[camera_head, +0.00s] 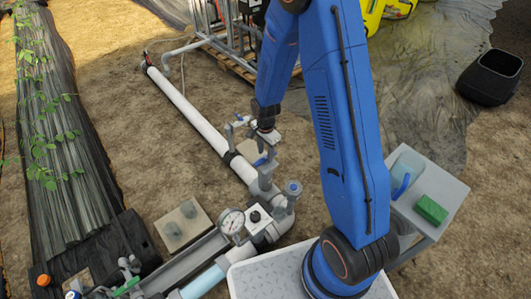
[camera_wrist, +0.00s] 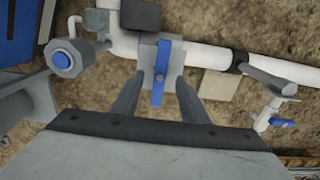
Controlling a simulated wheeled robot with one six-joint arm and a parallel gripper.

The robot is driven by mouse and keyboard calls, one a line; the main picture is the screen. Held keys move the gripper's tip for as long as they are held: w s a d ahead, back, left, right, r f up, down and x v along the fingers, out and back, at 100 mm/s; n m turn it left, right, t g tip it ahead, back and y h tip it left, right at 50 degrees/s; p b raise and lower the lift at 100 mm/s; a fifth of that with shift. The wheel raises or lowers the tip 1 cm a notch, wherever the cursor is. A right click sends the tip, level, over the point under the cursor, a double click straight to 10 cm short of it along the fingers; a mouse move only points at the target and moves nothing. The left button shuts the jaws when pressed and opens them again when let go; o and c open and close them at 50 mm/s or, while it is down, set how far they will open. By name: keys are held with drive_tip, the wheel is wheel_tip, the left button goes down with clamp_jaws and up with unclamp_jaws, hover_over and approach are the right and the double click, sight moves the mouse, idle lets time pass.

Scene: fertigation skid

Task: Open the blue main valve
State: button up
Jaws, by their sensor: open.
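The blue main valve handle (camera_wrist: 160,72) lies across the white pipe (camera_wrist: 290,70), on a grey valve body (camera_wrist: 148,60). In the head view the blue handle (camera_head: 260,162) shows small on the pipe line, just below my gripper. My gripper (camera_wrist: 160,88) is open in the wrist view. One finger is on each side of the blue handle, with visible gaps, so it is not gripped. Whether the fingertips are level with the handle in height I cannot tell. In the head view my gripper (camera_head: 242,127) is small and partly merges with the fittings.
A round blue-capped fitting (camera_wrist: 62,60) stands left of the valve. A small blue-handled tap (camera_wrist: 282,122) is at the right. A pressure gauge (camera_head: 231,220) stands nearby. A grey side table (camera_head: 445,190) holds a green block (camera_head: 431,209). Bare soil lies left of the pipe.

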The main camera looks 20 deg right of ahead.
sight(266, 158)
drive_tip(key=shift+f, duration=0.1)
drive_tip(key=shift+s+f, duration=0.1)
drive_tip(key=shift+f, duration=2)
drive_tip(key=shift+c, duration=0.2)
drive_tip(key=c, duration=0.6)
drive_tip(key=o, duration=0.6)
drive_tip(key=shift+o, duration=0.2)
